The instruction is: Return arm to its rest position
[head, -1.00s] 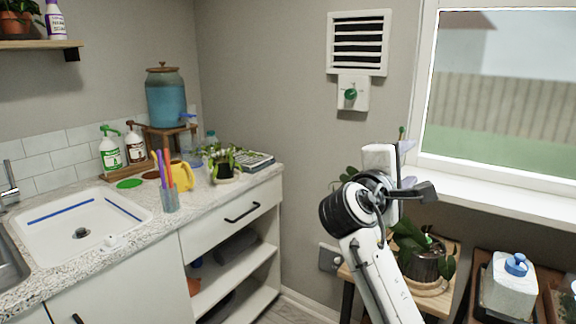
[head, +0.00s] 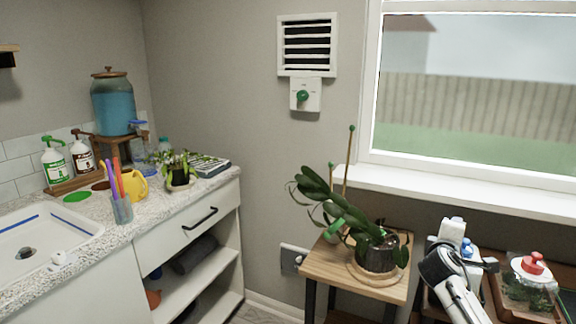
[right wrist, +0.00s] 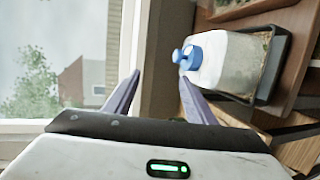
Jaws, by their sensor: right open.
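My right arm (head: 463,297) comes in at the lower right of the head view, low in front of the trays beside the plant stand. My right gripper (right wrist: 160,78) shows in the right wrist view with its two fingers apart and nothing between them. Beyond the fingers is a white container with a blue cap (right wrist: 225,62) in a dark tray. In the head view the arm partly hides that container, and its blue cap (head: 467,247) shows behind the wrist. My left gripper is not in view.
A potted orchid (head: 372,250) stands on a wooden stand (head: 330,262) left of the arm. A red-capped container (head: 530,285) is close on its right. The window sill (head: 450,193) runs behind. The counter (head: 85,245) with sink, bottles and yellow watering can is at left.

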